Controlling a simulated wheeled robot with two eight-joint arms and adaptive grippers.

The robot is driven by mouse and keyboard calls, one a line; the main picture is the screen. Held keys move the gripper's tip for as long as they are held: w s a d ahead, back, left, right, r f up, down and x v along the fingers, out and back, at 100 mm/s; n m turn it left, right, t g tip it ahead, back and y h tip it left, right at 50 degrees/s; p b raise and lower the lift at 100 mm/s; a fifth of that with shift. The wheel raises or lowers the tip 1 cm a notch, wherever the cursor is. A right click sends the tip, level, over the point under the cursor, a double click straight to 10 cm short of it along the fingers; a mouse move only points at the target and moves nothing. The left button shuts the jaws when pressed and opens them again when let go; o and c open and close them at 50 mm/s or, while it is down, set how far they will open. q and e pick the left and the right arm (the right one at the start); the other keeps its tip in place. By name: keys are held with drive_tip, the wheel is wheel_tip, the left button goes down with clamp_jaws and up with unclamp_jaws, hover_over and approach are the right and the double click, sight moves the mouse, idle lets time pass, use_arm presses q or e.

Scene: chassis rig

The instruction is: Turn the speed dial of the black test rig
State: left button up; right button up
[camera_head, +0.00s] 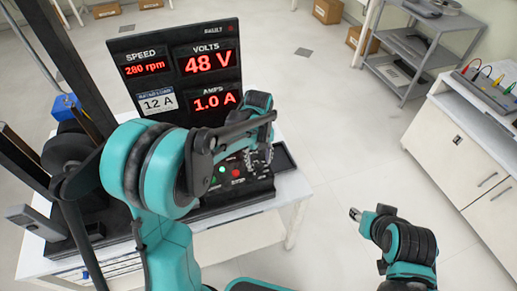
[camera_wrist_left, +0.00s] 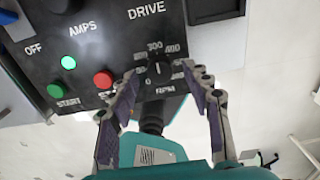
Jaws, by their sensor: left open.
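The black test rig (camera_head: 190,32) stands on a white table, its display reading 280 rpm, 48 V and 1.0 A. The speed dial (camera_wrist_left: 158,70), a black knob with a pale pointer mark, sits on its panel above the RPM label, among scale numbers; my arm hides it in the head view. My left gripper (camera_head: 259,160) is over the panel. In the left wrist view the left gripper (camera_wrist_left: 168,82) is open, with one finger on each side of the dial; contact cannot be told. My right gripper (camera_head: 355,214) is off to the right, away from the rig.
On the panel beside the dial are a red button (camera_wrist_left: 103,79), a green START button (camera_wrist_left: 57,91) and a lit green lamp (camera_wrist_left: 68,62). A black tray (camera_head: 284,157) lies at the table's right edge. A white cabinet (camera_head: 455,150) stands right; the floor between is clear.

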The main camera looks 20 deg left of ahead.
sight(259, 164)
use_arm(q)
wheel_tip(259, 164, up, 10)
idle(0.3)
drive_tip(key=shift+s+r, duration=0.1)
idle(0.3)
drive_tip(key=s+a+n+t, duration=0.1)
drive_tip(key=s+n+t, duration=0.2)
drive_tip(key=s+n, duration=0.5)
drive_tip(key=s+a+n+t, duration=0.1)
drive_tip(key=s+n+t, duration=0.3)
drive_tip(key=n, duration=1.7)
drive_tip(key=s, duration=0.4)
drive_tip(key=shift+s+a+f, duration=0.3)
drive_tip(key=shift+s+a, duration=0.05)
drive_tip(key=shift+s, duration=0.05)
